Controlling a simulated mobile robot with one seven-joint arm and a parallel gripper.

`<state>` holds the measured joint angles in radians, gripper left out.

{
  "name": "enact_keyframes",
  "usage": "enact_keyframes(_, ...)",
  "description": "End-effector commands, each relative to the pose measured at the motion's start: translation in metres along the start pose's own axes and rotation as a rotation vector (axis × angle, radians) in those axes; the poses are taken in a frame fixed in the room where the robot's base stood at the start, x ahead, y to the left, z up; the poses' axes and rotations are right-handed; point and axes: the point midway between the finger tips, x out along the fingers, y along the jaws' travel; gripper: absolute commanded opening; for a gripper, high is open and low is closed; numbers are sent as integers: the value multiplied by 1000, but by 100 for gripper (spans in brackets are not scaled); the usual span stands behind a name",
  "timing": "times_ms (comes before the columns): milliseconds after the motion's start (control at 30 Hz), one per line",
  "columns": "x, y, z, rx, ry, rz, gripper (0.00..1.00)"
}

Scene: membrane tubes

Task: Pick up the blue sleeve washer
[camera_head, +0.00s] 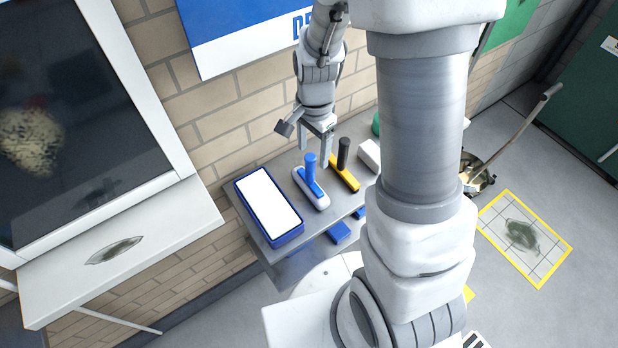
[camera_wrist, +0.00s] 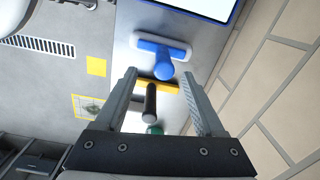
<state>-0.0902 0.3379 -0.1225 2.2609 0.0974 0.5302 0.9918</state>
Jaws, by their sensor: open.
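The blue sleeve washer (camera_head: 311,188) has a pale grey sleeve on its long bar and an upright blue handle. It lies on the grey shelf between a blue tray and a yellow tool. In the wrist view the washer (camera_wrist: 165,47) shows beyond my fingertips, with its blue handle pointing toward the camera. My gripper (camera_head: 313,152) is open and empty, pointing down above the shelf near the washer's handle. In the wrist view the open fingers (camera_wrist: 158,77) frame the yellow tool's area, and the washer is just past them, not touching as far as I can tell.
A yellow tool with a black handle (camera_head: 343,172) lies close to the right of the washer. A blue tray with a white inside (camera_head: 282,238) is on its left. A white block (camera_head: 369,155) sits farther right. The brick wall (camera_head: 232,118) rises close behind the shelf.

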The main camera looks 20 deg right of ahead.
Motion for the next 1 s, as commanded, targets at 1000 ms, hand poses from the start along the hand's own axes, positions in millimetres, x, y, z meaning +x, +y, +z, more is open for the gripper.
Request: enact_keyframes(1000, 54, -5, 3, 0, 0, 0, 33)
